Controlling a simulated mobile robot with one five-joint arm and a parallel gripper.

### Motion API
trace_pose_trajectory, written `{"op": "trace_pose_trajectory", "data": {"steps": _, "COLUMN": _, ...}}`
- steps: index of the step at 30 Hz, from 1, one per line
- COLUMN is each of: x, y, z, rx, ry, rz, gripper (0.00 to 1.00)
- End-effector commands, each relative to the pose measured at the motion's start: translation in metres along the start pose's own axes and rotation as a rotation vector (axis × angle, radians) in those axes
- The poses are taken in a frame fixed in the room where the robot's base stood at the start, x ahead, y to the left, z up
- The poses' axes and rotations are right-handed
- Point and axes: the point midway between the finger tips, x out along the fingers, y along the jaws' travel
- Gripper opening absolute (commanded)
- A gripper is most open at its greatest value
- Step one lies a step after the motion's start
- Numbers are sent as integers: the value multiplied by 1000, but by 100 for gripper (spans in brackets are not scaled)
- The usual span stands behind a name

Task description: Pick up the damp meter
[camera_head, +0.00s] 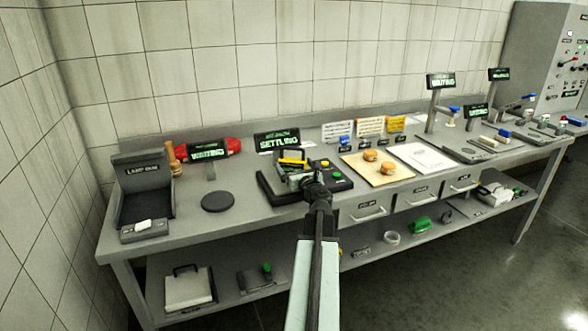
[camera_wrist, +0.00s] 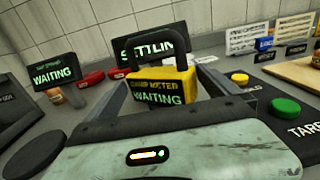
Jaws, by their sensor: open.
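The damp meter (camera_wrist: 160,86) is a yellow box with a black handle on top and a dark screen face reading "DAMP METER WAITING". It stands upright in the middle of the wrist view. In the head view the yellow meter (camera_head: 293,161) sits at the dark station with the "SETTLING" sign. My gripper (camera_wrist: 165,92) is open, with one finger to the left of the meter and one to the right. The head view shows my gripper (camera_head: 297,178) at the meter, partly covering it. I cannot tell whether the fingers touch the meter.
The dark station (camera_head: 334,188) has green and yellow buttons to the right. A "SETTLING" sign (camera_head: 277,140) stands behind. A round black disc (camera_head: 217,201) and a lamp box (camera_head: 146,190) are to the left. A wooden board (camera_head: 372,177) with orange-topped pieces is to the right.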

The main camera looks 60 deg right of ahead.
Motion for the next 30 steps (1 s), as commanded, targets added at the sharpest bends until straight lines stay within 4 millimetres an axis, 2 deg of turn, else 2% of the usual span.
{"op": "trace_pose_trajectory", "data": {"steps": 3, "x": -1, "y": 1, "z": 0, "rx": 0, "ry": 0, "rz": 0, "gripper": 100}}
{"op": "trace_pose_trajectory", "data": {"steps": 4, "x": -1, "y": 1, "z": 0, "rx": 0, "ry": 0, "rz": 0, "gripper": 97}}
{"op": "trace_pose_trajectory", "data": {"steps": 12, "x": -1, "y": 1, "z": 0, "rx": 0, "ry": 0, "rz": 1, "gripper": 22}}
{"op": "trace_pose_trajectory", "data": {"steps": 15, "x": -1, "y": 1, "z": 0, "rx": -1, "ry": 0, "rz": 1, "gripper": 0}}
{"op": "trace_pose_trajectory", "data": {"steps": 30, "x": -1, "y": 2, "z": 3, "rx": 0, "ry": 0, "rz": 2, "gripper": 0}}
